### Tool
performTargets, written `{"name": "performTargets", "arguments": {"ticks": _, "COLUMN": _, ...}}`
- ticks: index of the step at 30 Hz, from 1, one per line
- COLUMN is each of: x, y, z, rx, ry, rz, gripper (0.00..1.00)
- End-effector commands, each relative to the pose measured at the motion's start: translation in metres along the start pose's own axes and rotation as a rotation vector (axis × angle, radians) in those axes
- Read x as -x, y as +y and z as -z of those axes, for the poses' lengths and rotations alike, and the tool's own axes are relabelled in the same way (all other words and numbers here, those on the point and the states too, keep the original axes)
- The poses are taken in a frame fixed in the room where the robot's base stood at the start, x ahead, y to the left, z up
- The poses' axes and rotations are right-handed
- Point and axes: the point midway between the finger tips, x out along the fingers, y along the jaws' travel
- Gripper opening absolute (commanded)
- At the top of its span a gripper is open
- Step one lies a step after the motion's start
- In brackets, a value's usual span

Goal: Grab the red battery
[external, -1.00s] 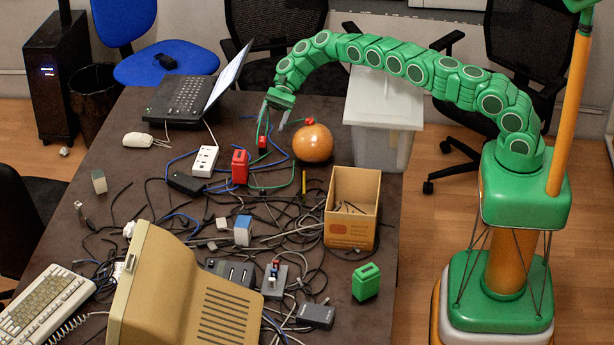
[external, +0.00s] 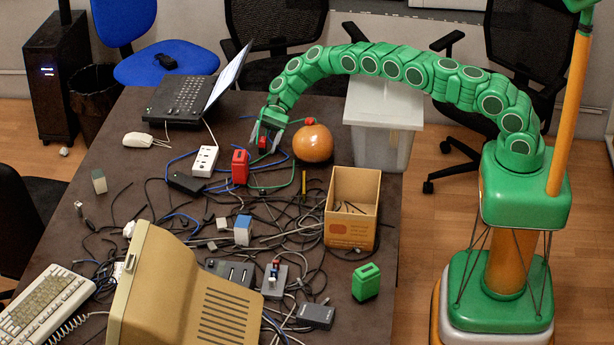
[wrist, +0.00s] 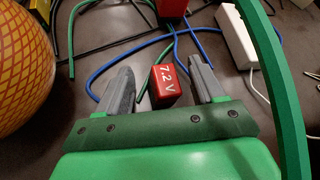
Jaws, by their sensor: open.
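The red battery (wrist: 166,84), marked "7.2 V", stands on the dark table between the fingers of my gripper (wrist: 158,82) in the wrist view. My gripper is open, with one grey finger on each side of the battery. Gaps show between battery and fingers, so I see no grip. In the external view the battery (external: 262,142) is a small red patch between the fingers of my lowered gripper (external: 265,147), left of the orange ball. Its lower part is partly hidden there.
The orange ball (external: 313,143) is close on the right. A larger red block (external: 240,167) and a white power strip (external: 205,161) lie toward the front left. Blue, green and black cables run around the battery.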

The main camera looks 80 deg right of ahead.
Motion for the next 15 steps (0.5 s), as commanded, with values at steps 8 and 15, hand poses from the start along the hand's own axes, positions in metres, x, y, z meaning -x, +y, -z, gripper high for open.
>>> {"name": "performTargets", "arguments": {"ticks": 8, "x": -0.0018, "y": -0.0005, "z": -0.0002, "rx": 0.001, "ry": 0.0, "rz": 0.001, "gripper": 0.63}}
{"name": "performTargets", "arguments": {"ticks": 15, "x": -0.0017, "y": -0.0004, "z": -0.0001, "rx": 0.001, "ry": 0.0, "rz": 0.001, "gripper": 0.26}}
